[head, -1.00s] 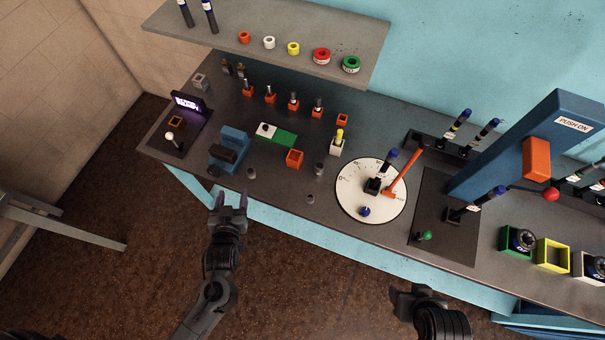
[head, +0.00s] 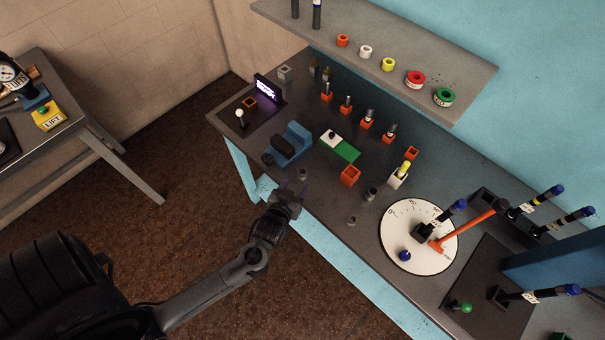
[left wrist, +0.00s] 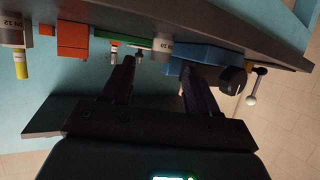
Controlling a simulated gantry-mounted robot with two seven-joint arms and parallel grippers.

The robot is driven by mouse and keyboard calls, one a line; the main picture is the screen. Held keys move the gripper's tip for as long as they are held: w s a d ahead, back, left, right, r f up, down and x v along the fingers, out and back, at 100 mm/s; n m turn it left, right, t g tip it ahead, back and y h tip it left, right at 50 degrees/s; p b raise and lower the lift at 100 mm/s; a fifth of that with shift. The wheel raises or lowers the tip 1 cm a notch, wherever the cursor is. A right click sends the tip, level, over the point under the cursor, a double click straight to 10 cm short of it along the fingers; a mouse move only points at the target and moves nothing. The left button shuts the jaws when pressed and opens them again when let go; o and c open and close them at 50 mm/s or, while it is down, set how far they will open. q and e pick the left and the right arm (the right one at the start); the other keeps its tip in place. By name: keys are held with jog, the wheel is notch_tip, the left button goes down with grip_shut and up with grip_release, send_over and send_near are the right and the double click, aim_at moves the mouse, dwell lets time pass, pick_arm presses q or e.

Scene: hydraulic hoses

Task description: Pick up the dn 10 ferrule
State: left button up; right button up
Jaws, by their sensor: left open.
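Small grey cylindrical pieces stand near the front edge of the bench in the head view: a left one (head: 303,175), a middle one (head: 371,193) and a front one (head: 352,220). My left gripper (head: 292,190) is open and empty at the bench's front edge, close to the left piece. My right gripper is not in view.
A blue vise-like block (head: 292,143) stands behind the gripper. A green and white block (head: 340,147), an orange box (head: 349,176) and a white dial plate (head: 395,252) lie to the right. A shelf (head: 430,65) overhangs the back of the bench (head: 325,205).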

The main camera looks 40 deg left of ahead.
aim_at(304, 170)
pick_arm(q)
jog(key=shift+r+x, duration=0.2)
jog(key=shift+x, duration=1)
jog(key=shift+r+x, duration=0.15)
jog(key=shift+x, duration=1.05)
jog(key=shift+w+a, duration=0.1)
jog(key=shift+a, duration=0.05)
grip_shut()
